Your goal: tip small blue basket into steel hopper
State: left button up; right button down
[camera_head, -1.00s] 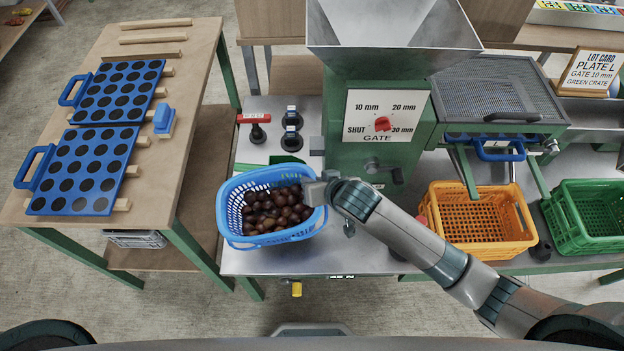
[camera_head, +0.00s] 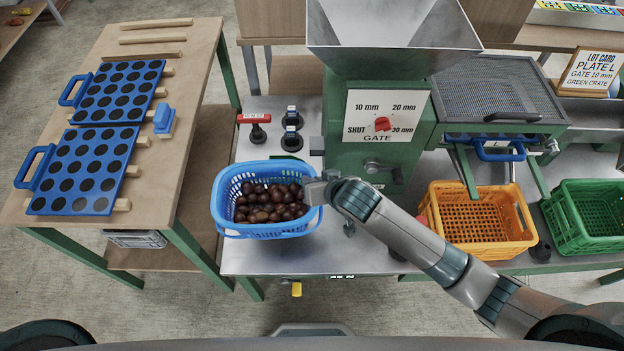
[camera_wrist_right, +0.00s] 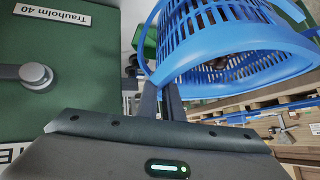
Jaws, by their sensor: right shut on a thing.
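The small blue basket (camera_head: 262,230) holds many brown chestnuts and hangs at the front left of the steel bench in the head view. My right gripper (camera_head: 314,190) is shut on the basket's right side. The basket also fills the upper right of the right wrist view (camera_wrist_right: 225,45), with the gripper fingers (camera_wrist_right: 170,100) at its edge. The steel hopper (camera_head: 392,28) stands above the green machine, behind and to the right of the basket. Its funnel is open at the top. My left gripper is out of view.
An orange crate (camera_head: 480,246) and a green crate (camera_head: 590,240) stand on the right, both empty. The gate plate (camera_head: 385,117) is on the machine front. A wooden table (camera_head: 185,120) with blue hole plates (camera_head: 82,170) stands left. Red and black knobs (camera_head: 257,134) stand behind the basket.

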jog(key=shift+w+r, duration=0.1)
jog(key=shift+r, duration=0.15)
dwell(0.4)
